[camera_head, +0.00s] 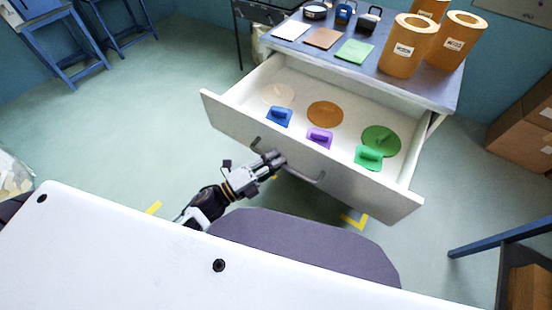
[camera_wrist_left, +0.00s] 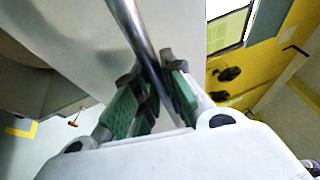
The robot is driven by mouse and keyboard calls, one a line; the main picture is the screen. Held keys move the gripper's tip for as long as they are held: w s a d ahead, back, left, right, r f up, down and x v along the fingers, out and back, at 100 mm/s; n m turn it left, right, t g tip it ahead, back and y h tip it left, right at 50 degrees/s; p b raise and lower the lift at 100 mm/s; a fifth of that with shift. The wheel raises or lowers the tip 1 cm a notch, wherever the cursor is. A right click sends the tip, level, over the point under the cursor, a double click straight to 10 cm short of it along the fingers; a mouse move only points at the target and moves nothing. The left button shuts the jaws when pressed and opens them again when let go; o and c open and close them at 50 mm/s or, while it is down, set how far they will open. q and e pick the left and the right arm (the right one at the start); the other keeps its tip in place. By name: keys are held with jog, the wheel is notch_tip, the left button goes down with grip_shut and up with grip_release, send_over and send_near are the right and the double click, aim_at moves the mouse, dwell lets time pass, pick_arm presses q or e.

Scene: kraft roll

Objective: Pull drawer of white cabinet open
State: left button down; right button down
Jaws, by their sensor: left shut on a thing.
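The drawer (camera_head: 300,155) of the white cabinet stands well open in the head view, with its inside showing. Its front carries a long grey bar handle (camera_head: 309,178). In the left wrist view the metal handle bar (camera_wrist_left: 140,38) runs between the green finger pads of my left gripper (camera_wrist_left: 155,95). My right gripper is in neither view.
In the drawer lie a blue (camera_head: 279,116), a purple (camera_head: 319,137) and a green handled piece (camera_head: 368,157), and flat discs. On the cabinet top (camera_head: 425,93) stand several kraft rolls (camera_head: 404,50), coloured sheets and small items.

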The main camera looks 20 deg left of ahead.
pick_arm(q)
jog(key=shift+f, duration=0.1)
jog(key=c, duration=1.5)
grip_release()
jog(key=shift+v, duration=6.05)
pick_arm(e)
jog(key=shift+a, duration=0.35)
